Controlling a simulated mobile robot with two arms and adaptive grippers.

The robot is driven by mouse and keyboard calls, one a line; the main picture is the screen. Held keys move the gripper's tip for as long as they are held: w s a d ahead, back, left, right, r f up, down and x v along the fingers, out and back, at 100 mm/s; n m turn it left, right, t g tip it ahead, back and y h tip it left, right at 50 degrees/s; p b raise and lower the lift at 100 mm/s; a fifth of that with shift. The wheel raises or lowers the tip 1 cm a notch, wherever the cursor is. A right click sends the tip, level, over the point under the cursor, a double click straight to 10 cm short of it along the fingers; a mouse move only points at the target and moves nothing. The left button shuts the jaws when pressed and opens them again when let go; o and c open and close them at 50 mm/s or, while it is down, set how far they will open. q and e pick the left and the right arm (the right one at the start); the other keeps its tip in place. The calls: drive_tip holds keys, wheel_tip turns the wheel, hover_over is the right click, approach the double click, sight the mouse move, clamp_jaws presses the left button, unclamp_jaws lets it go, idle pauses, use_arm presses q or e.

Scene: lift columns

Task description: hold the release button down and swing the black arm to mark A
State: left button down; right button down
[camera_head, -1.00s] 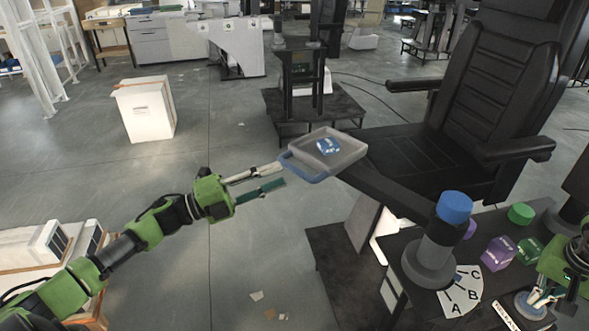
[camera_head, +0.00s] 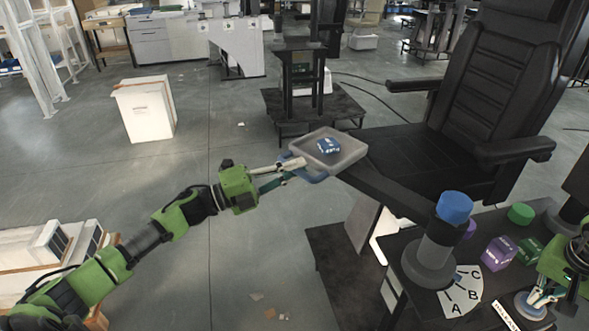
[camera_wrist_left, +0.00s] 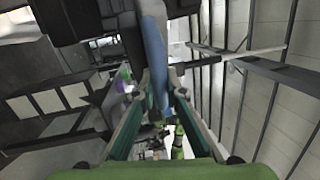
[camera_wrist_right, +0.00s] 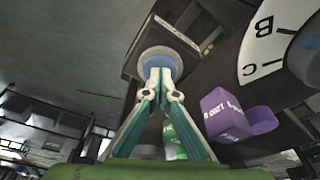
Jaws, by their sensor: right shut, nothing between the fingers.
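The black arm (camera_head: 385,190) runs from the grey column with a blue cap (camera_head: 455,207) to a grey tray (camera_head: 350,158) with a blue handle (camera_head: 318,178). My left gripper (camera_head: 292,172) is at the handle, fingers apart. The left wrist view shows the blue handle (camera_wrist_left: 154,55) at the fingertips; contact is unclear. The white fan-shaped dial (camera_head: 447,300) at the column's foot bears marks A, B and C. My right gripper (camera_head: 537,298) is shut, its tips at the round button with a blue centre (camera_wrist_right: 167,52). How far the button is pressed cannot be told.
A blue block (camera_head: 328,147) lies in the tray. Purple and green blocks (camera_head: 499,253) stand on the dark table beside the dial. A black chair (camera_head: 450,140) is behind the arm. Open floor (camera_head: 235,270) lies left of the table.

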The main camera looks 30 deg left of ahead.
sight(314, 150)
use_arm(q)
drive_tip(key=shift+w+d+f+m+g+h, duration=0.1)
drive_tip(key=shift+w+m+g+h, duration=0.4)
drive_tip(key=shift+w, duration=0.95)
drive_tip(key=shift+w+f+m+g+h, duration=0.1)
drive_tip(key=shift+w+m+g+h, duration=0.4)
drive_tip(key=shift+w, duration=0.95)
drive_tip(key=shift+w+d+g+h, duration=0.15)
drive_tip(key=shift+w+g+h, duration=0.2)
drive_tip(key=shift+w, duration=0.6)
drive_tip(key=shift+w+d+r+m+g+h, duration=0.1)
drive_tip(key=shift+w+d+m+g+h, duration=0.15)
drive_tip(key=shift+w+g, duration=0.15)
drive_tip(key=shift+w+d+m+g+h, duration=0.1)
drive_tip(key=shift+w+m+g, duration=0.15)
drive_tip(key=shift+w, duration=0.15)
drive_tip(key=c, duration=2)
unclamp_jaws()
drive_tip(key=shift+r, duration=0.1)
drive_tip(key=shift+c, duration=0.2)
drive_tip(key=shift+s+a, duration=0.1)
drive_tip(key=v, duration=1.2)
